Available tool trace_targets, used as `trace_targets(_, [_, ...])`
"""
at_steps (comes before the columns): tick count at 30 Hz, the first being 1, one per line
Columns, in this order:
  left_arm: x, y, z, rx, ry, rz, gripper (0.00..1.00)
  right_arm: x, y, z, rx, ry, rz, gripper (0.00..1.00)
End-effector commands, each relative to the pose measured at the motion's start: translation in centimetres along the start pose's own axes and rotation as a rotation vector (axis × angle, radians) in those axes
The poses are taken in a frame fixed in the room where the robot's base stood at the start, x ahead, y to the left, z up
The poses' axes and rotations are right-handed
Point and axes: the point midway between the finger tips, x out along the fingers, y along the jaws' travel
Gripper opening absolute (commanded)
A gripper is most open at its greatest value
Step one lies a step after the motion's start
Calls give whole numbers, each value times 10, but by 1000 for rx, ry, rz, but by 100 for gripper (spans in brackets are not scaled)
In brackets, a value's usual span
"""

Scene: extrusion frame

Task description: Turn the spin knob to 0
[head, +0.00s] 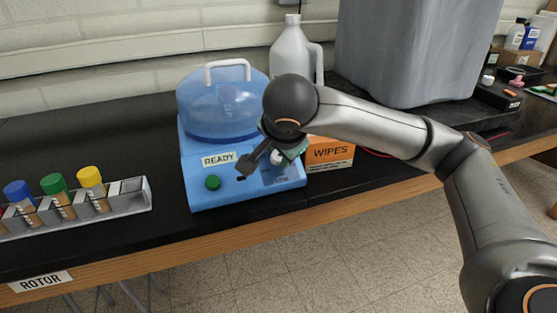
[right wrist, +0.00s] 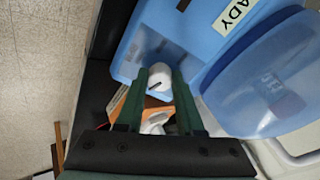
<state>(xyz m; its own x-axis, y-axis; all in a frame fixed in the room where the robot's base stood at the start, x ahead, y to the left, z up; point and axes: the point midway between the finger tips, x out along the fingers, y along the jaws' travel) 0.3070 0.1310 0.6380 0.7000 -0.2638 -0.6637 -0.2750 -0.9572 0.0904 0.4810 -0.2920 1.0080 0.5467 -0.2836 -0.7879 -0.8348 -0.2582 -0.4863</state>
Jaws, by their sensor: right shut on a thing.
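A blue centrifuge-like machine (head: 195,190) with a clear blue domed lid (head: 215,105) stands on the black bench. The dial marks cannot be read. My left gripper is out of view.
An orange WIPES box (head: 330,153) stands just right of the machine, and a white jug (head: 296,50) behind it. A rack of capped tubes (head: 130,198) is at the left. A large grey container (head: 415,45) is at the back right. Bare bench lies between rack and machine.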

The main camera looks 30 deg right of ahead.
Motion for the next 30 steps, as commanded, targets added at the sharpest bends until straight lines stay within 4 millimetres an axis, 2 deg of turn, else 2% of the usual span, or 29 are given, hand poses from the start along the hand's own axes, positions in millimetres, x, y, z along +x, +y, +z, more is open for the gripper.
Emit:
trace_targets(18, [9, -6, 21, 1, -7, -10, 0, 1, 2, 0, -563, -1, -97, 0])
trace_targets(30, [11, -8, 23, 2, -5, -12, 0, 0, 2, 0, -794, -1, -135, 0])
